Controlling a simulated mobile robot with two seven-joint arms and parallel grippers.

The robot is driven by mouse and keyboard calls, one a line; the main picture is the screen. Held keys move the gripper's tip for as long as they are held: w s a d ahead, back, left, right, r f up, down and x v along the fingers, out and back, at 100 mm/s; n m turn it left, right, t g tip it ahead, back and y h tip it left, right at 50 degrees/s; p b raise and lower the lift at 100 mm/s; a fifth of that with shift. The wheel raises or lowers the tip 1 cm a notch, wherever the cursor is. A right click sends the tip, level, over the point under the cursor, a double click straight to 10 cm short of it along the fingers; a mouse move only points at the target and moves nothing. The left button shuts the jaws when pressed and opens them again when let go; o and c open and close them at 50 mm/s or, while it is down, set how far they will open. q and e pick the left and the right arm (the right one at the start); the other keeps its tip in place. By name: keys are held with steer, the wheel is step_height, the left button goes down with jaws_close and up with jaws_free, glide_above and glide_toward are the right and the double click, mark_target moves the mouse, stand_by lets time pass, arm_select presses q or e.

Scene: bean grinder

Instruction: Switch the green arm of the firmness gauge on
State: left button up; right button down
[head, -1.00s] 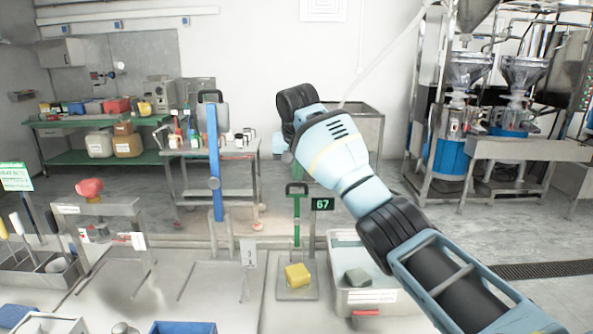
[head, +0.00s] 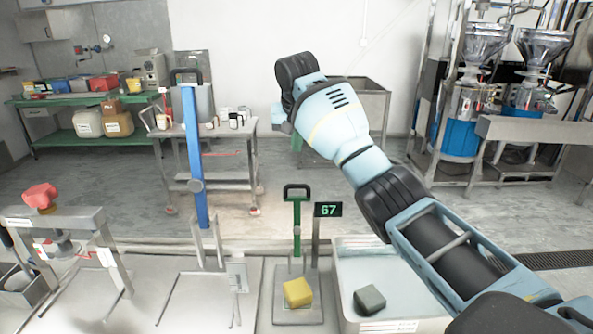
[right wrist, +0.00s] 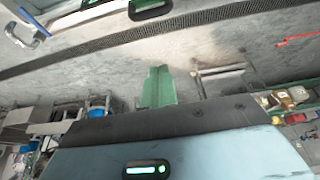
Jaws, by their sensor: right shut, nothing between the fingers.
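The firmness gauge stands at the front centre of the head view, with an upright green arm (head: 297,222) topped by a black loop handle (head: 297,190). Its dark display (head: 328,210) reads 67 in green. A yellow block (head: 298,292) sits on its base plate (head: 290,314). My right gripper (head: 297,143) is above and beyond the handle in the picture, apart from it, mostly hidden by its wrist. In the right wrist view its green fingers (right wrist: 158,87) are together and empty. A black loop (right wrist: 150,8) on a green bar shows at that view's top edge. My left gripper is not in view.
A taller stand with a blue arm (head: 194,155) is left of the gauge. A bin (head: 345,275) holding a grey-green block (head: 370,299) is close on its right. Open floor lies behind the bench.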

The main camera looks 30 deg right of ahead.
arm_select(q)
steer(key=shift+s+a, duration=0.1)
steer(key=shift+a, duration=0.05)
arm_select(e)
steer(key=shift+r, duration=0.1)
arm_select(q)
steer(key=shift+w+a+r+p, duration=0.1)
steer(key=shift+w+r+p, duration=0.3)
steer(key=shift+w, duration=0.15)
arm_select(e)
step_height(320, 180, down, 10)
steer(key=shift+r, duration=0.25)
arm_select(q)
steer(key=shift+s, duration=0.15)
arm_select(e)
steer(key=shift+a+f, duration=0.1)
stand_by(0.4)
